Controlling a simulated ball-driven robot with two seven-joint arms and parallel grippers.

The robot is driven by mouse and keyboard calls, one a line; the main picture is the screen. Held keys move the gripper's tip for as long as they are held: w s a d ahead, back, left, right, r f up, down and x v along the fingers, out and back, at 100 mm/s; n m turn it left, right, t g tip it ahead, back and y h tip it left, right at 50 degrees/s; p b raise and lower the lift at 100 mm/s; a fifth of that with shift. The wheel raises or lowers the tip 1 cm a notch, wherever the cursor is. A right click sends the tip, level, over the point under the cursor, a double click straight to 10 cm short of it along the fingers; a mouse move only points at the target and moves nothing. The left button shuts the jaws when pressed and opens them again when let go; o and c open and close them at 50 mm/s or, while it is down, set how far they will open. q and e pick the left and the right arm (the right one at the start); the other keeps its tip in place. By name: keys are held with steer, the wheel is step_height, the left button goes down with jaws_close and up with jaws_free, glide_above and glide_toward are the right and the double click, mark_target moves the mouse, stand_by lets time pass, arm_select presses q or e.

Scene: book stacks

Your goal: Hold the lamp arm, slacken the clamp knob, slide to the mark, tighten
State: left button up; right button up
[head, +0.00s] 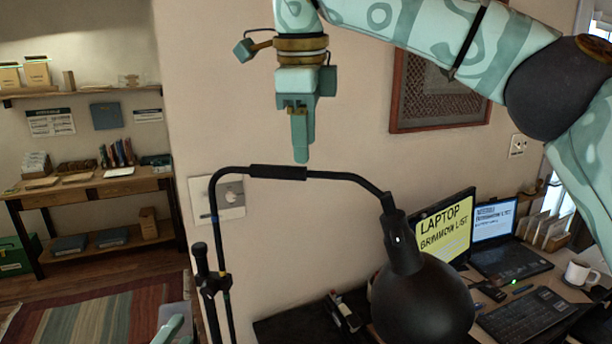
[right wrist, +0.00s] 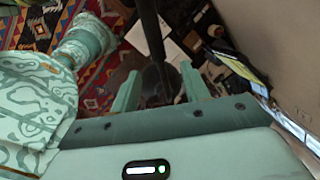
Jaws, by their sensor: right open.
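The black lamp arm (head: 345,177) runs across the middle of the head view, with a thicker sleeve (head: 278,172) on its level part. It bends down at the right to a round black lamp shade (head: 422,300). At the left, a black clamp-like fitting (head: 214,283) sits on the upright pole; which part is its knob is unclear. Small coloured bands show on the pole near it. My right gripper (head: 302,158) points down just above the sleeve, apart from it. In the right wrist view its fingers (right wrist: 158,88) are spread. My left gripper (head: 172,328) shows partly at the bottom edge.
A desk at the right holds a monitor (head: 445,228), a laptop (head: 505,245), a keyboard (head: 527,317) and a white mug (head: 580,273). A wall with a switch plate (head: 217,197) stands behind the lamp. A wooden side table (head: 90,188) and striped rug (head: 95,312) are at the left.

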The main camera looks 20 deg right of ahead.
mark_target(306, 171)
steer(key=f, duration=0.2)
steer(key=w+f, duration=0.1)
steer(key=f, duration=0.5)
steer(key=shift+w+d+f, duration=0.25)
steer(key=shift+d, duration=0.05)
